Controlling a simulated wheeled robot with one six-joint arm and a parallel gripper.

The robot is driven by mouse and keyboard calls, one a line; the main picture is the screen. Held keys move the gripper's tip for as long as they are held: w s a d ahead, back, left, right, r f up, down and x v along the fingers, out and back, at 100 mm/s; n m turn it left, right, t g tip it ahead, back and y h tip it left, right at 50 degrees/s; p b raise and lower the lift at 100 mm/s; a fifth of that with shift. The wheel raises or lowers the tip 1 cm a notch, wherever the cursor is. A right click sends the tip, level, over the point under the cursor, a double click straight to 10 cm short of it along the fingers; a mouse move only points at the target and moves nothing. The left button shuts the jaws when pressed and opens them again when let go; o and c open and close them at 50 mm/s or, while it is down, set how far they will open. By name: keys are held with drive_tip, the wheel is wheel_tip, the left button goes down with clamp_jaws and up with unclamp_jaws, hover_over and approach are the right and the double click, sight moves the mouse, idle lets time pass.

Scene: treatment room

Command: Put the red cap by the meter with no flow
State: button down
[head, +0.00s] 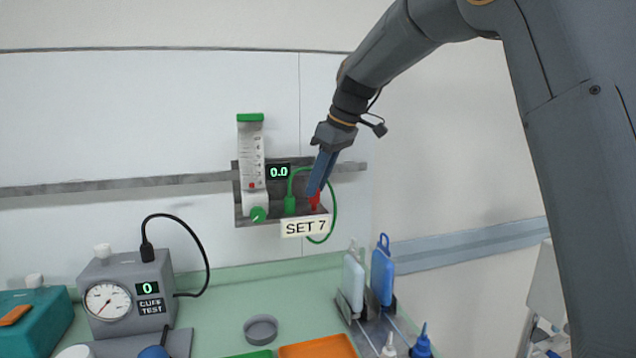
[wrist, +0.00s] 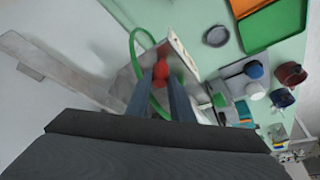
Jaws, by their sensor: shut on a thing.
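The flow meter (head: 251,160) is a clear tube with a green top and a green knob, mounted on the wall rail. The small display (head: 279,172) beside it reads 0.0. The red cap (head: 314,199) is at the right end of the meter's grey shelf, above the SET 7 label (head: 305,227). My gripper (head: 314,192) points down at the shelf and is shut on the red cap, which also shows between the fingertips in the wrist view (wrist: 161,72). I cannot tell whether the cap touches the shelf.
A green connector (head: 290,204) with a looping green tube stands left of the red cap, close to my fingers. Below are a cuff tester (head: 128,290), a grey round dish (head: 261,329), an orange tray (head: 318,347) and a rack with bottles (head: 381,272).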

drive_tip(key=shift+f+b, duration=0.3)
drive_tip(key=shift+f, duration=0.55)
idle(0.8)
drive_tip(key=c, duration=1.5)
unclamp_jaws()
drive_tip(key=shift+r, duration=0.1)
drive_tip(key=shift+r+p, duration=2.8)
drive_tip(key=shift+r, duration=0.6)
